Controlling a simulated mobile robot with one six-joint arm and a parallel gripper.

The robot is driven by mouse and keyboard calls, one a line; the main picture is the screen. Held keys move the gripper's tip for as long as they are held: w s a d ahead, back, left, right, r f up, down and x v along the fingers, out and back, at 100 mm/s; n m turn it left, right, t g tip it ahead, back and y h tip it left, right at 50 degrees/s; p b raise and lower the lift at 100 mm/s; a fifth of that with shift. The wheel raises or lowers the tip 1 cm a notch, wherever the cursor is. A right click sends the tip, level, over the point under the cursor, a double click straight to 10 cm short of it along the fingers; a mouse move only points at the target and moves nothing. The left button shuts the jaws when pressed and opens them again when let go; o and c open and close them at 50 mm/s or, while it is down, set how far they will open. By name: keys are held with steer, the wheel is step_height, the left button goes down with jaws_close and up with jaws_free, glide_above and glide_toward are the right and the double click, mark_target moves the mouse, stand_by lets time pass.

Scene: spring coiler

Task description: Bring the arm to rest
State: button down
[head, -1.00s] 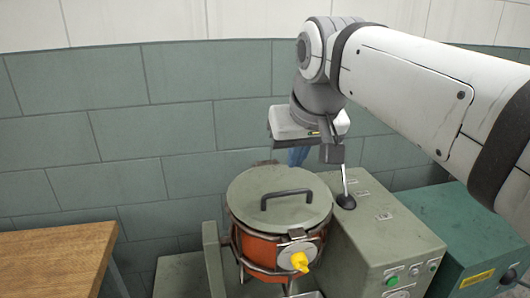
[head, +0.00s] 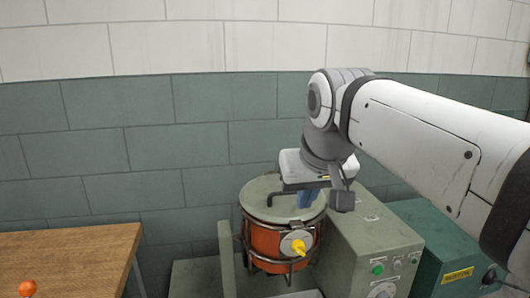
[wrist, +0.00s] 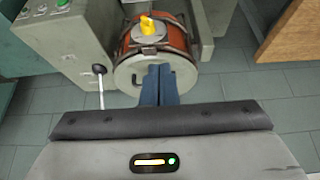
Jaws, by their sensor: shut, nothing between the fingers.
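My gripper (head: 307,198) is shut and empty, its blue fingers pointing down. In the head view it overlaps the right part of the drum's grey-green lid (head: 262,204); I cannot tell the exact gap. In the wrist view the shut fingertips (wrist: 159,72) appear in front of the lid (wrist: 130,75). The orange drum (head: 262,243) sits in a dark metal frame, with a yellow knob (head: 299,246) on its front. The wrist view also shows the yellow knob (wrist: 148,26). My arm reaches in from the right. The lid's handle is partly hidden by my gripper.
A grey-green control box (head: 372,245) with buttons stands right of the drum. Its black-knobbed lever (wrist: 99,70) shows in the wrist view. A teal box (head: 440,240) is farther right. A wooden table (head: 75,250) with an orange item (head: 29,288) is at left. A tiled wall stands behind.

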steer(key=s+d+f+m+g+p, duration=0.1)
steer(key=s+d+f+p, duration=0.3)
steer(key=f, duration=0.3)
steer(key=s+d+f+m+g+h+p, duration=0.1)
steer(key=s+d+f+p, duration=0.2)
steer(key=s+f, duration=0.3)
steer(key=shift+d+f+g+p, duration=0.4)
steer(key=shift+d+f, duration=0.05)
steer(key=shift+f, duration=0.35)
stand_by(0.6)
